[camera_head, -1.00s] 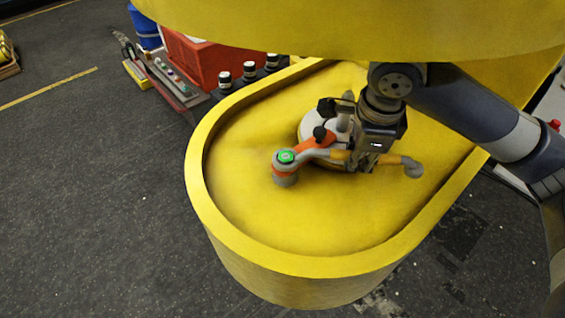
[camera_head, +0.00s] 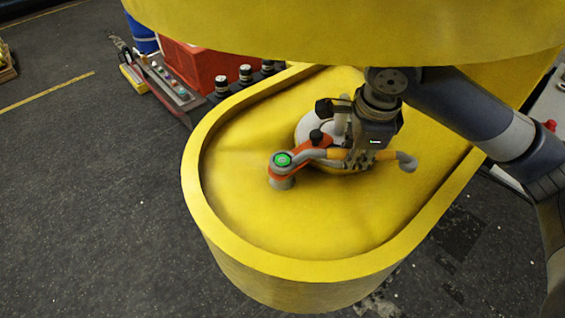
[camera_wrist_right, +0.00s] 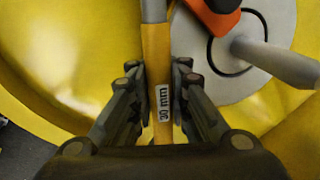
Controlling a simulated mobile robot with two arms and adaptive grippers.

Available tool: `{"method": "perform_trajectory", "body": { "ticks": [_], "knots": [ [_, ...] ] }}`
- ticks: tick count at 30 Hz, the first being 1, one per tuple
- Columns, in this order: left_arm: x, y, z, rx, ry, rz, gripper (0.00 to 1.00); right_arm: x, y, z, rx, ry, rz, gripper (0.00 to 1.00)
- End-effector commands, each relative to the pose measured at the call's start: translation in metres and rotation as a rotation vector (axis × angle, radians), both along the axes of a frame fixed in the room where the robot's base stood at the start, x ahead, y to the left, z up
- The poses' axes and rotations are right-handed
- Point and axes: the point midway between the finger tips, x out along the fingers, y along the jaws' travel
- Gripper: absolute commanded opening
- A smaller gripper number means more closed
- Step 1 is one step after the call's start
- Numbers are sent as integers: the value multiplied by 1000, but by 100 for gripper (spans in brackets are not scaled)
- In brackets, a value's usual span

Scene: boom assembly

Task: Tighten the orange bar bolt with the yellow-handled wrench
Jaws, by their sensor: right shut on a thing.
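The yellow-handled wrench (camera_head: 335,154) has a grey head and tail. Its ring head surrounds the bolt (camera_head: 283,160), which shows a green top, at the end of the orange bar (camera_head: 298,154). The bar runs from the bolt toward a black knob (camera_head: 316,136) near a white round disc. My right gripper (camera_head: 362,158) is shut on the yellow handle; in the right wrist view the fingers (camera_wrist_right: 160,95) press on both sides of the handle (camera_wrist_right: 158,60), which carries a "30 mm" label. My left gripper is not in view.
All this sits inside a yellow rounded boom end with a raised rim (camera_head: 208,215). A yellow overhang (camera_head: 350,30) crosses the top. A red box (camera_head: 205,68), a control panel (camera_head: 172,88) and several black-and-white cylinders (camera_head: 246,75) stand behind at left. The floor at left is open.

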Motion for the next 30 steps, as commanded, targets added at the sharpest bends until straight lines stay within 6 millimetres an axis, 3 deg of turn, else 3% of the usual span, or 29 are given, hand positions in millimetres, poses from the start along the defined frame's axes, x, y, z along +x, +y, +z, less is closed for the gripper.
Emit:
{"method": "perform_trajectory", "body": {
  "ticks": [24, 30],
  "knots": [
    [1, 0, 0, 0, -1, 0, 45, 0, 1, 43, 1, -4, 3, 0],
    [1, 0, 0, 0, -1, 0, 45, 0, 0, 45, 0, -2, 2, 0]
  ]
}}
